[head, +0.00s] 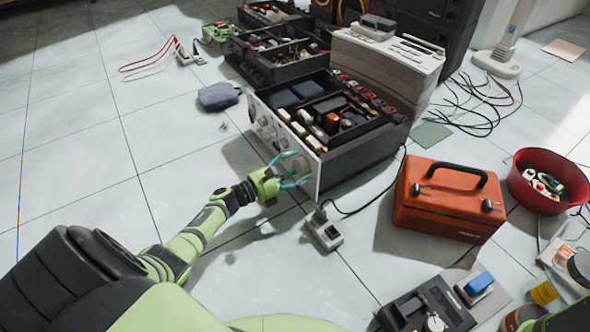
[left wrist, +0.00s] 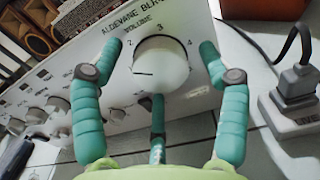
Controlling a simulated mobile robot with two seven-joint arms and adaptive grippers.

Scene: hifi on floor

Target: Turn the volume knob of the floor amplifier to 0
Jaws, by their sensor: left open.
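The floor amplifier (head: 362,158) is a dark box with a pale front panel, left of the red toolbox in the head view. Its white volume knob (left wrist: 160,66) shows in the left wrist view, under the word VOLUME. The numbers 2, 3 and 4 show around its top. A dark mark on the knob points left, below the 2. My left gripper (head: 290,171) is open in front of the panel, its teal fingers spread left, right and below the knob. Whether a finger touches the knob I cannot tell. The lower scale is hidden. My right gripper is not in view.
Smaller knobs (left wrist: 58,104) sit left on the panel. A grey plug block (head: 324,230) with a black cable lies on the floor close by. A red toolbox (head: 448,203) and a red bowl (head: 548,181) stand to the right. The tiled floor at left is mostly clear.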

